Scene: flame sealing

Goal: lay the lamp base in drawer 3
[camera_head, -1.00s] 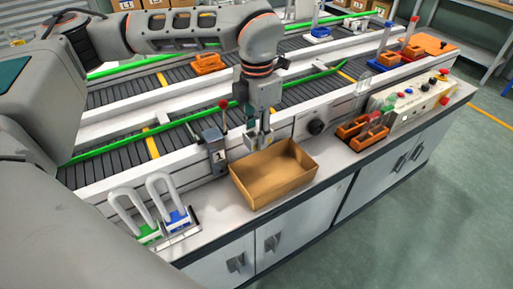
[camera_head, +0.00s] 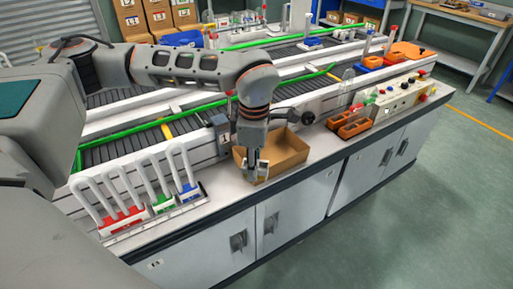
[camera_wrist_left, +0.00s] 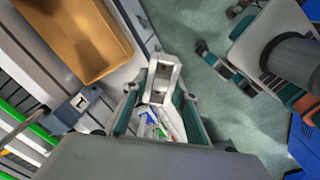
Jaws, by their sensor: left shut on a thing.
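My left gripper (camera_head: 257,172) points down in front of the cardboard tray, near the bench's front edge. It is shut on a small pale piece, mostly hidden by the fingers in the head view. The left wrist view shows the gripper (camera_wrist_left: 160,85) with pale grey parts at its tip, and I cannot tell there what is finger and what is held. I cannot tell whether the held piece is the lamp base. The cabinet front (camera_head: 300,205) has closed panels with dark handles. A small label (camera_head: 155,264) is unreadable, and I cannot pick out drawer 3. My right gripper is not in view.
The open cardboard tray (camera_head: 285,147) stands just behind the gripper; it also shows in the left wrist view (camera_wrist_left: 85,35). A post marked 1 (camera_head: 222,134) is beside it. A rack of white loops (camera_head: 160,205) stands left, orange holders (camera_head: 350,124) right. Free floor lies in front.

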